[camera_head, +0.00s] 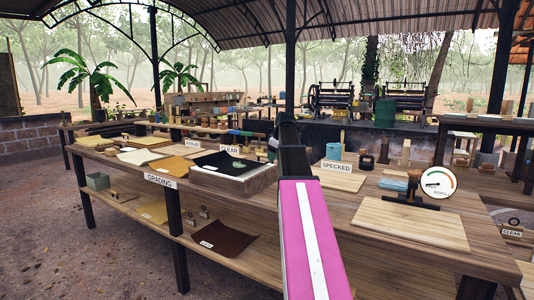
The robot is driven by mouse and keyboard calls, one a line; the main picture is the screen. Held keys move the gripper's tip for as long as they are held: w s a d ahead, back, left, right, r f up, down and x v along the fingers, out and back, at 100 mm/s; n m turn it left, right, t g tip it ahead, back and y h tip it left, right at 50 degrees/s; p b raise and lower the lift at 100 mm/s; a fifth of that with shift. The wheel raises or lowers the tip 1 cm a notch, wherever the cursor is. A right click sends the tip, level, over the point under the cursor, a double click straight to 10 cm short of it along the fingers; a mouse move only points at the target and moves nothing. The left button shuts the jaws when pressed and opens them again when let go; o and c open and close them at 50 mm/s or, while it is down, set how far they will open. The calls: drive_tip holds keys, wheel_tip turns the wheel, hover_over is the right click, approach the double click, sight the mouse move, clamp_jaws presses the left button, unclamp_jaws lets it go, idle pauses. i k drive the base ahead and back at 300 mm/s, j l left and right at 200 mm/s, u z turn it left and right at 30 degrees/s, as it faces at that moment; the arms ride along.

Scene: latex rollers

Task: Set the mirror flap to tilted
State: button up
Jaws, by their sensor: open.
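I cannot pick out the mirror flap with certainty. My gripper's fingers do not show.
The wooden bench (365,230) carries a "GRADING" label (160,180), a "SPECKED" sign (337,166), a pale board (411,222), a blue block (394,184) and a round dial (438,183). A lower shelf holds a brown sheet (226,239). Open ground lies at front left.

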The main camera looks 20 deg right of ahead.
sight(259, 155)
drive_tip(key=i+l, duration=0.25)
drive_tip(key=i, duration=0.25)
drive_tip(key=i+l, duration=0.25)
drive_tip(key=i, duration=0.25)
